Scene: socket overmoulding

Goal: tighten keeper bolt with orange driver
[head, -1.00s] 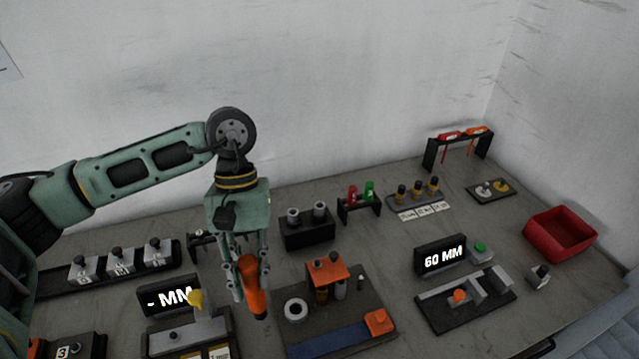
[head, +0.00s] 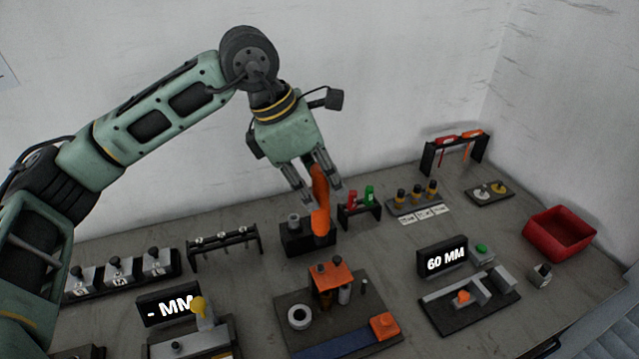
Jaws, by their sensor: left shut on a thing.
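My left gripper (head: 322,182) is shut on the orange driver (head: 320,205). It holds the driver tilted slightly from upright, in front of the dark two-hole block (head: 295,238) and partly hiding it. The driver's tip is not clear. A fixture (head: 290,292) stands below and nearer, with an orange plate (head: 329,272) raised on posts. Small dark knobs or bolt heads (head: 337,261) show on that plate; I cannot tell which is the keeper bolt. The driver appears apart from the plate. My right gripper is not in view.
A small rack (head: 360,212) with red and green handles stands just right of the driver. A blank "- MM" display (head: 168,305) is at left, a "60 MM" display (head: 443,258) at right. A red bin (head: 560,233) sits far right. A hanging-tool rack (head: 455,152) is at the back.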

